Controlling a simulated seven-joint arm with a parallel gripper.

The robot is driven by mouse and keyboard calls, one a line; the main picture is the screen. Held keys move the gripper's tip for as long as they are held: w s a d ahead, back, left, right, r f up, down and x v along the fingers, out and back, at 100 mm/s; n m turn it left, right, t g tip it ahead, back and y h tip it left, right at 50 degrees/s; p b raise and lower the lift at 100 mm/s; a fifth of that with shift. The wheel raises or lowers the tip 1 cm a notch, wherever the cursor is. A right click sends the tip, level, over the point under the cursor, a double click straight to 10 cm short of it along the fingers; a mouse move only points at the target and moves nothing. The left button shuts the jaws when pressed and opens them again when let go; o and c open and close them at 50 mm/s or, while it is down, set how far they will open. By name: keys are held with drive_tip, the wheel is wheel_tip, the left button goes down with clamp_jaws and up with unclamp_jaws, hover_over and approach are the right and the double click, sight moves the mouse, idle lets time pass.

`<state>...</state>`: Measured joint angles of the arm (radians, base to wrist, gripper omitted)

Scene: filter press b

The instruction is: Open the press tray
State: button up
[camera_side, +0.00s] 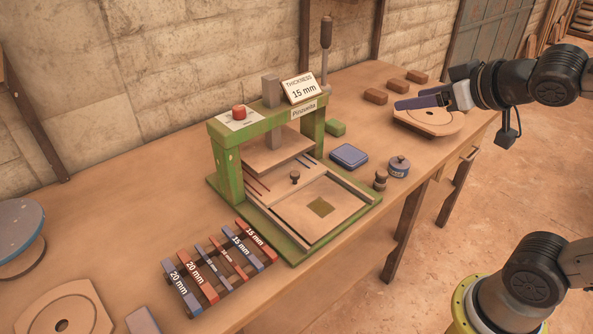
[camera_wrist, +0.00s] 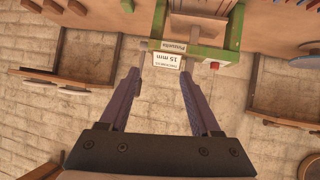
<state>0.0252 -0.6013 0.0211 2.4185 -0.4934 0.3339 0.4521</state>
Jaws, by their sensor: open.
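The green filter press (camera_side: 228,165) stands on the workbench and also shows in the wrist view (camera_wrist: 233,28). Its pale flat tray (camera_side: 345,200) lies low between wooden rails at the front of the base, with a dark green square on it. A small dark knob (camera_side: 295,177) stands at the tray's inner end, near the raised pressing plate (camera_side: 277,150). My gripper (camera_side: 398,104) is at the far right of the bench, above a round-holed board and well away from the tray. Its two purple fingers are apart and empty in the wrist view (camera_wrist: 162,76).
A "15 mm" thickness sign (camera_side: 301,88) and a red button (camera_side: 239,112) sit on top of the press. Red and blue spacer bars (camera_side: 222,263) lie in front left. A blue box (camera_side: 349,156), a round tin (camera_side: 399,167) and a small dark weight (camera_side: 380,180) stand right of the press.

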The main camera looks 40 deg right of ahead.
drive_tip(key=w+a+n+t+y, duration=0.1)
drive_tip(key=w+n, duration=0.1)
drive_tip(key=w, duration=0.7)
drive_tip(key=n+g+y, duration=0.3)
drive_tip(key=g+y, duration=0.1)
drive_tip(key=y, duration=0.1)
hover_over(295, 173)
drive_tip(key=s+d, duration=0.4)
drive_tip(key=s, duration=0.6)
wheel_tip(295, 173, down, 20)
drive_tip(key=x, duration=1.3)
drive_tip(key=shift+w+d+r, duration=0.1)
drive_tip(key=shift+w, duration=0.15)
drive_tip(key=shift+n, duration=0.3)
clamp_jaws()
